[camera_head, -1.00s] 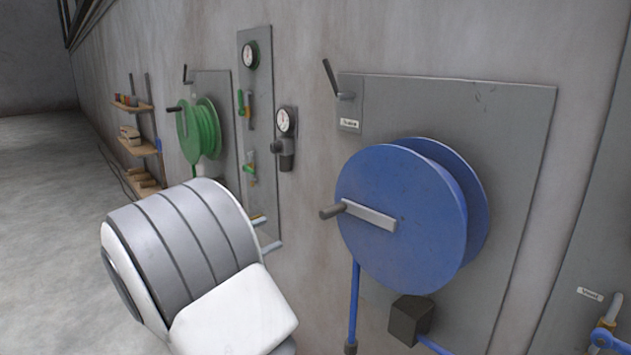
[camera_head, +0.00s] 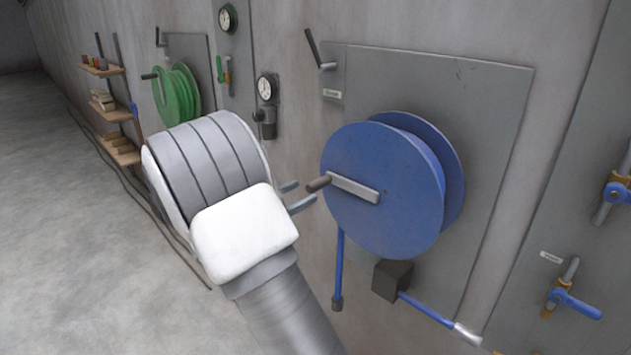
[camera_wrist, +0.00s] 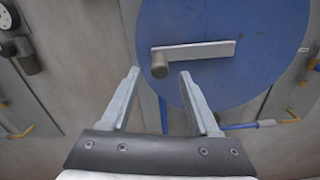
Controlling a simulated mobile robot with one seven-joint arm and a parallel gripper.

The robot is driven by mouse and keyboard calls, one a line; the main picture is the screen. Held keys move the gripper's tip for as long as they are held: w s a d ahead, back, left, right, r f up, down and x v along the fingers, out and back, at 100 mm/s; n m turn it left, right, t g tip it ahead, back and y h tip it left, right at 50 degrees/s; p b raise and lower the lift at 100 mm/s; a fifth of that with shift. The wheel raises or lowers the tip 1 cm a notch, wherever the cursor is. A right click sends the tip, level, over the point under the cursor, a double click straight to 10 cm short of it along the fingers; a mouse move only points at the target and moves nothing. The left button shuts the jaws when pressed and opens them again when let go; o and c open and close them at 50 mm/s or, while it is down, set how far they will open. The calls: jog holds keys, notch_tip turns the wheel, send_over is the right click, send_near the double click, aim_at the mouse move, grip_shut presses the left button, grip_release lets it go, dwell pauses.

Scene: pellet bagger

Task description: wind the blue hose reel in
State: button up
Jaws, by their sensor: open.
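The blue hose reel (camera_head: 385,215) is mounted on a grey wall plate. Its crank is a light grey arm (camera_head: 354,188) with a dark handle knob (camera_head: 318,183) at the left end. In the wrist view the knob (camera_wrist: 159,70) is ahead of the fingertips, roughly between them, with the crank arm (camera_wrist: 200,50) reaching right from it. My gripper (camera_head: 296,195) is open and empty, just left of the knob in the head view; in the wrist view its two fingers (camera_wrist: 159,73) stand apart. Whether a finger touches the knob I cannot tell. Blue hose (camera_head: 338,265) hangs below the reel.
A dark box (camera_head: 391,281) and a hose end with a metal nozzle (camera_head: 467,335) are below. Left are a gauge (camera_head: 266,88), a green reel (camera_head: 177,96) and shelves (camera_head: 111,105). Blue-handled valves (camera_head: 575,303) are at right.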

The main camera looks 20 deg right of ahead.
aim_at(307, 189)
jog(key=p+x, duration=0.1)
jog(key=x, duration=0.5)
grip_shut()
dwell(1.3)
